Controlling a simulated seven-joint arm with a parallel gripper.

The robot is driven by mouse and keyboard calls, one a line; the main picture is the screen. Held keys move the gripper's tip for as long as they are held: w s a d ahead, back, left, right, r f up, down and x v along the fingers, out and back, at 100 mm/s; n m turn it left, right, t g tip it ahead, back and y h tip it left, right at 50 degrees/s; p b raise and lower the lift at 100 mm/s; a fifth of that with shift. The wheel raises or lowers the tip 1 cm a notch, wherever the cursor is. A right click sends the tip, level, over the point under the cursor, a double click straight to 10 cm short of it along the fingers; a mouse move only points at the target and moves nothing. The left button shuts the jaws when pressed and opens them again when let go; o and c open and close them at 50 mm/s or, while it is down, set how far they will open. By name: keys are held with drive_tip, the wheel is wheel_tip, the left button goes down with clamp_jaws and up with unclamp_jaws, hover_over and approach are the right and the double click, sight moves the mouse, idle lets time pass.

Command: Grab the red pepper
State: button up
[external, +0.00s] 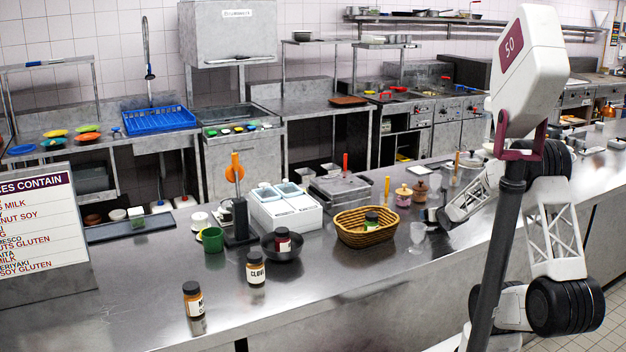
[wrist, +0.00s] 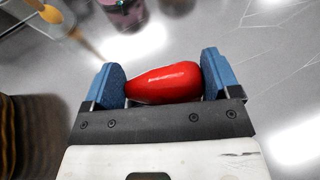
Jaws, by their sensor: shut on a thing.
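The red pepper (wrist: 165,84) shows in the wrist view as a smooth, glossy, elongated shape lying across between the two blue finger pads. My gripper (wrist: 161,78) is shut on it, with a pad against each end. In the external view my gripper (external: 436,214) is low over the counter, right of the wicker basket. The pepper cannot be made out there; my gripper appears to hide it. I cannot tell how far it is above the counter.
The wicker basket (external: 364,236) holds a small jar, and its side shows in the wrist view (wrist: 28,135). A clear glass (external: 417,238) stands close to my gripper. A pink jar (external: 403,195) and a brown grinder (external: 420,190) stand behind.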

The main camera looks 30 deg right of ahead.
drive_tip(key=shift+r, duration=0.1)
drive_tip(key=shift+r, duration=0.75)
wheel_tip(320, 180, up, 2)
drive_tip(key=shift+r, duration=0.1)
drive_tip(key=s+a, duration=0.2)
drive_tip(key=s, duration=0.3)
drive_tip(key=s+a, duration=0.2)
drive_tip(key=s, duration=0.3)
drive_tip(key=s+a+r, duration=0.1)
drive_tip(key=s+a, duration=0.1)
drive_tip(key=s, duration=0.3)
